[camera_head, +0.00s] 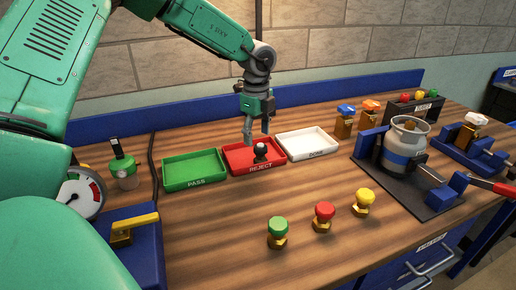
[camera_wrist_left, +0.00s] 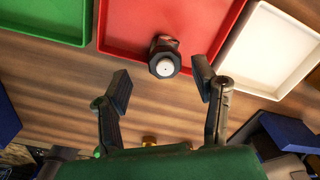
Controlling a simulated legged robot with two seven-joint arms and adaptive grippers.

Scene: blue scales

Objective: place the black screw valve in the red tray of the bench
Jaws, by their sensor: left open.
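The black screw valve (camera_head: 261,151) stands in the red tray (camera_head: 235,167), labelled REJECT, near its front edge. In the left wrist view the valve (camera_wrist_left: 164,58) shows end-on, with a pale centre, inside the front side of the red tray (camera_wrist_left: 221,25). My left gripper (camera_head: 257,138) is just above the red tray. Its fingers (camera_wrist_left: 160,88) are spread wide, with the valve beyond and between them and apart from both. My right gripper does not show.
A green PASS tray (camera_head: 195,184) is left of the red tray and a white DONE tray (camera_head: 308,155) is right. Green (camera_head: 277,232), red (camera_head: 323,215) and yellow (camera_head: 362,201) knobbed valves stand in front. A gas canister (camera_head: 404,147) in a blue fixture is at right.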

